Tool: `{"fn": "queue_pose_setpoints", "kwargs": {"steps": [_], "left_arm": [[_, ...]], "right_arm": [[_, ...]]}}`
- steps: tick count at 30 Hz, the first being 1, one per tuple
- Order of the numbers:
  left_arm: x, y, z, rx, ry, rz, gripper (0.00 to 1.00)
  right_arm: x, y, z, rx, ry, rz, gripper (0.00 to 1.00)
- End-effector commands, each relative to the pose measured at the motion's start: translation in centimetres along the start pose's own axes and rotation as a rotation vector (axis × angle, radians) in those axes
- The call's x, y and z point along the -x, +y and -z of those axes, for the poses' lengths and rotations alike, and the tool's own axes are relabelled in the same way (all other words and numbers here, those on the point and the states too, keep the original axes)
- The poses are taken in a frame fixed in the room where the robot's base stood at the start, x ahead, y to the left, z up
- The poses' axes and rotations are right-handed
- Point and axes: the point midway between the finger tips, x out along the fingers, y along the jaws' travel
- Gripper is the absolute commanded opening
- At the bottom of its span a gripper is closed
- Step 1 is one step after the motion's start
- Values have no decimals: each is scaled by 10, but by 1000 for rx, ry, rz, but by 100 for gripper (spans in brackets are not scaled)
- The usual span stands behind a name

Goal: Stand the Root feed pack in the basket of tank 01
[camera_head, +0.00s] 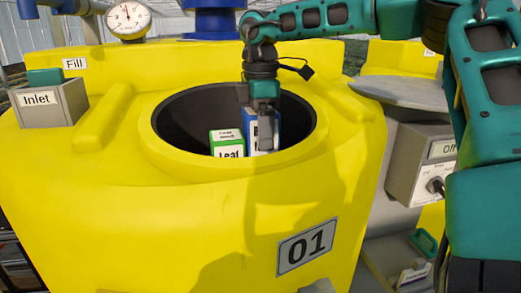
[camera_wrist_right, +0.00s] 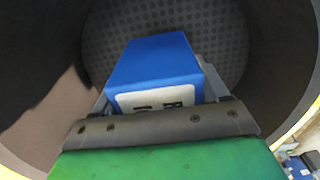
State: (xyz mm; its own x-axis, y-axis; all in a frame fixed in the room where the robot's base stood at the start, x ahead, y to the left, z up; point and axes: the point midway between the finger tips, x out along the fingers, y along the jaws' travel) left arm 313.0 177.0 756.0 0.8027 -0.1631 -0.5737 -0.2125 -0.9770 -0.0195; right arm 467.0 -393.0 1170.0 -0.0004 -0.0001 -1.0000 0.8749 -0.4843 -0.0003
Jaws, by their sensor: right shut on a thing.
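The Root feed pack is a blue box (camera_head: 278,123) with a white label, inside the dark opening of the yellow tank marked 01 (camera_head: 200,215). My right gripper (camera_head: 265,132) reaches down into the opening and is shut on this pack. In the right wrist view the blue pack (camera_wrist_right: 155,65) sits between the fingers, its label partly cut off, "R" showing. Behind it is the dark perforated floor of the basket (camera_wrist_right: 225,40). Whether the pack's bottom touches that floor is hidden. My left gripper is out of view.
A green and white pack labelled "Leaf" (camera_head: 227,143) stands in the same opening, just left of the blue pack. The opening's yellow rim (camera_head: 160,155) surrounds both. A grey "Inlet" box (camera_head: 50,103) is at the left; a grey control box reading "Off" (camera_head: 412,165) is at the right.

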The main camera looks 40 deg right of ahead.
Motion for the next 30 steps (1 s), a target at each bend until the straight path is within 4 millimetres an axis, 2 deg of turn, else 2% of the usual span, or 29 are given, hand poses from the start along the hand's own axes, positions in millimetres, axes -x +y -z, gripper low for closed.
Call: {"fn": "queue_pose_setpoints", "kwargs": {"steps": [4,11,21,22,30], "left_arm": [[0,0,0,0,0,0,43],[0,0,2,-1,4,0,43],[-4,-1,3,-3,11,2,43],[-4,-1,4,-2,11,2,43],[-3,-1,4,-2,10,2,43]], "right_arm": [[-10,0,0,1,1,1,29],[-42,0,0,1,0,1,29],[-46,0,0,0,0,-2,29],[-46,0,0,0,-1,0,76],[-46,0,0,0,-1,0,99]]}}
